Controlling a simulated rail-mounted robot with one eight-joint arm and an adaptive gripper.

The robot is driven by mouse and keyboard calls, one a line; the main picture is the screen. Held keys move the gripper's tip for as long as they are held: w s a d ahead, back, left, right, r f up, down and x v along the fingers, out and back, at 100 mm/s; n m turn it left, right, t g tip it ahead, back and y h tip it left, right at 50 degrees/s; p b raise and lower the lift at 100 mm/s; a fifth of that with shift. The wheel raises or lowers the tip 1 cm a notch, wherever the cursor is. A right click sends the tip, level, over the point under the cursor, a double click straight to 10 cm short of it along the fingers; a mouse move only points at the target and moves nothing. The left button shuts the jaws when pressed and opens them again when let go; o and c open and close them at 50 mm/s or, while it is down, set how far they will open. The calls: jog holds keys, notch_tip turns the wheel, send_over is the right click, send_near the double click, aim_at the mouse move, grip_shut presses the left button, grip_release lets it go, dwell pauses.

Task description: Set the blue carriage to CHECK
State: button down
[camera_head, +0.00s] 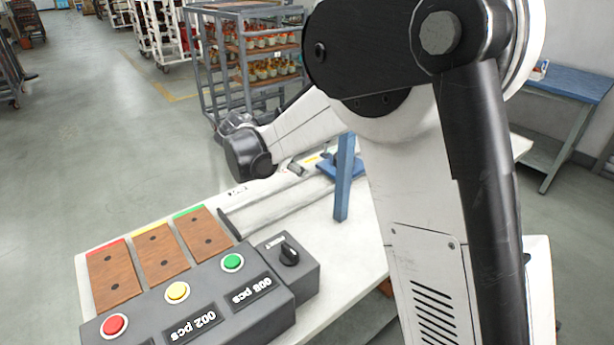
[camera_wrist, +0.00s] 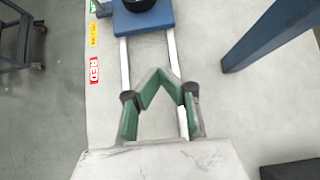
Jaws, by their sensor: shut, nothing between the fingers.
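The blue carriage (camera_wrist: 150,22) is a flat blue block at the top of the wrist view, seated across two pale rails (camera_wrist: 124,70). A dark round part on top of it is cut off by the frame edge. In the head view the carriage (camera_head: 336,168) is small, behind a blue post. My gripper (camera_wrist: 160,78) has green-padded fingers that are shut and empty. It is over the rails, short of the carriage and apart from it in the picture. Colored labels, one reading RED (camera_wrist: 95,70), line the table edge left of the rails. I see no CHECK label.
A blue post (camera_head: 344,180) stands close by the rails and shows in the wrist view at right. A grey button box (camera_head: 205,300) with a black knob (camera_head: 289,252) and wooden plates (camera_head: 153,250) occupy the near table. Racks stand behind.

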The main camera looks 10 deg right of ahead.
aim_at(332, 178)
jog(key=b+x, duration=0.1)
jog(key=x, duration=0.8)
jog(key=shift+w+f+b, duration=0.1)
jog(key=shift+f+b, duration=0.1)
jog(key=shift+b, duration=0.1)
jog(key=shift+w+d+r, duration=0.1)
jog(key=shift+w+d, duration=0.15)
jog(key=shift+d, duration=0.3)
jog(key=shift+w+d, duration=0.25)
jog(key=shift+d, duration=0.3)
jog(key=shift+w+d+r, duration=0.1)
jog(key=shift+w+d, duration=0.3)
jog(key=shift+d, duration=0.25)
jog(key=shift+w, duration=0.1)
